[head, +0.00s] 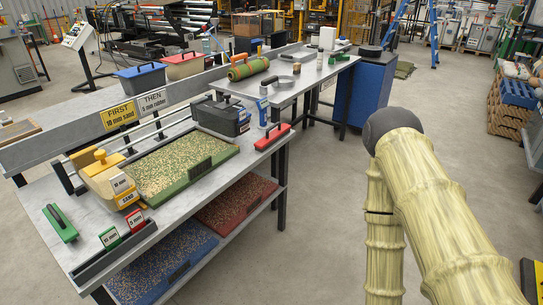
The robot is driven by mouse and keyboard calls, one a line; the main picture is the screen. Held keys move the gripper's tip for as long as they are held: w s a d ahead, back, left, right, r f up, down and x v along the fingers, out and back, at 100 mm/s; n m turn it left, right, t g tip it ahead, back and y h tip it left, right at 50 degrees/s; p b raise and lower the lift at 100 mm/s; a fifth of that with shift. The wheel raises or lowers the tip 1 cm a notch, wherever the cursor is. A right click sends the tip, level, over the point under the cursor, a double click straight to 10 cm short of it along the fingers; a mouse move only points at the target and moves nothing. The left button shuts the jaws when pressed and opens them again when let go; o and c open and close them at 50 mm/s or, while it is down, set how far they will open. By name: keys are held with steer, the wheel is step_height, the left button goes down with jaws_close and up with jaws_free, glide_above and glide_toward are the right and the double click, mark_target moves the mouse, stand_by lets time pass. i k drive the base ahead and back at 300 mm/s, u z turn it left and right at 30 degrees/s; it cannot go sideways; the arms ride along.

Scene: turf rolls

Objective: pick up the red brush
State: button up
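The red brush (272,137), a long red block with a dark handle on top, lies near the right edge of the grey work table (165,213). It is just right of the green-framed tray of speckled grains (185,165), with a small blue-and-white bottle (263,112) behind it. A similar green brush (60,223) lies at the table's front left. My arm shows large at the right, its pale ringed links apart from the table. My gripper is out of view.
A dark grey case (222,116) stands left of the red brush. A yellow sand container (110,178) stands at the tray's left. Floor right of the tables is open.

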mark_target(269, 140)
steer(key=z, duration=0.1)
steer(key=k, duration=0.2)
steer(key=u, duration=0.65)
steer(key=i, duration=2.25)
steer(key=z, duration=0.65)
